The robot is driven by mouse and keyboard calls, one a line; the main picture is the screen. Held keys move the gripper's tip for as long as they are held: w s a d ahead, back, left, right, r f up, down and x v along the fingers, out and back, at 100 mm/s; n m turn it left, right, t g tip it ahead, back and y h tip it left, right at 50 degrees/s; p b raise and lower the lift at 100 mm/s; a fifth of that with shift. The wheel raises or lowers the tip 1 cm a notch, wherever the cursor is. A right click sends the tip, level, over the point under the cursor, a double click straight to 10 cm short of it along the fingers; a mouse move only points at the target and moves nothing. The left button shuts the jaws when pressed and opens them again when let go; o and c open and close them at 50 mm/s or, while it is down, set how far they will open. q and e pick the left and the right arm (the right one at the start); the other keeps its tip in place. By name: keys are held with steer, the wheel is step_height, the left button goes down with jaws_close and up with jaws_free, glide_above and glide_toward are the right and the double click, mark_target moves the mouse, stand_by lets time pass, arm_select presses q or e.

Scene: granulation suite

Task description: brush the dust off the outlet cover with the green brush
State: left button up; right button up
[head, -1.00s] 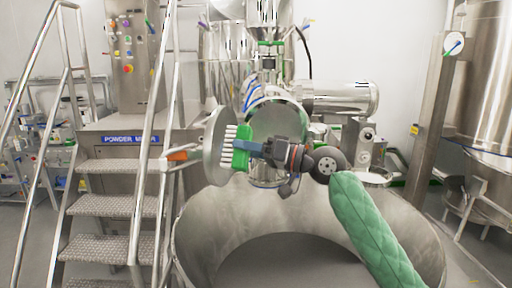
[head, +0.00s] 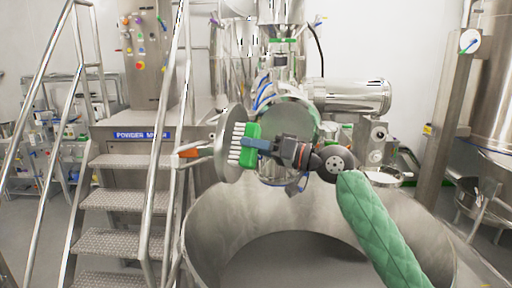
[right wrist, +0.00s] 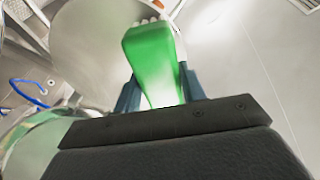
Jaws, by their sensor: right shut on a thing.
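My right gripper (head: 262,146) is shut on the green brush (head: 250,143), holding it with its white bristles facing left. The outlet cover (head: 226,162) is a round steel disc, swung open beside the round outlet (head: 292,118). The bristles overlap the cover's face in the head view; I cannot tell whether they touch it. In the right wrist view the green brush (right wrist: 152,52) stands between the fingers, with the disc-like cover (right wrist: 92,35) behind it. No dust can be made out on the cover. My left gripper is not in view.
Steel stairs with handrails (head: 170,150) stand close on the left of the cover. An orange-ended handle (head: 189,153) sticks out near the cover. A large open steel bowl (head: 205,225) lies below my right arm. A motor (head: 350,96) is at the right.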

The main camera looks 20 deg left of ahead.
steer(key=shift+a, duration=0.7)
steer(key=shift+a, duration=0.1)
steer(key=shift+w+f+b, duration=0.15)
steer(key=shift+w+b, duration=0.6)
steer(key=shift+w, duration=0.35)
steer(key=shift+s+a+b, duration=0.15)
steer(key=shift+s+b, duration=0.15)
steer(key=shift+s, duration=0.8)
